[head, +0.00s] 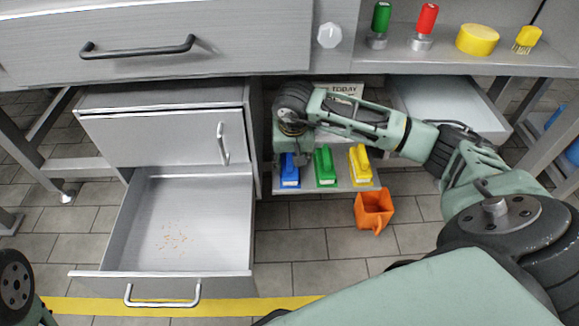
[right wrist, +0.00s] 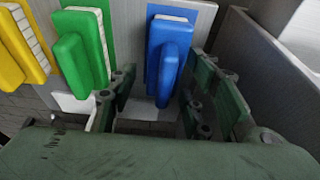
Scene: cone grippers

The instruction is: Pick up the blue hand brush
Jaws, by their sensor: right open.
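The blue hand brush (head: 290,178) stands on a low shelf under the counter, leftmost of three brushes in the head view. In the right wrist view the blue brush (right wrist: 167,58) is just beyond my right gripper (right wrist: 163,93). The right gripper is open and empty, its dark green fingers apart on the left and right of the brush's lower end. I cannot tell whether they touch it. In the head view the right wrist (head: 290,118) hangs above the brush, and the fingers are mostly hidden. My left gripper is out of view.
A green brush (head: 325,170) and a yellow brush (head: 360,168) stand beside the blue one. An orange scoop (head: 372,210) is in front of the shelf. An open drawer (head: 130,235) with orange crumbs (head: 172,238) is at left. The counter (head: 460,62) overhangs above.

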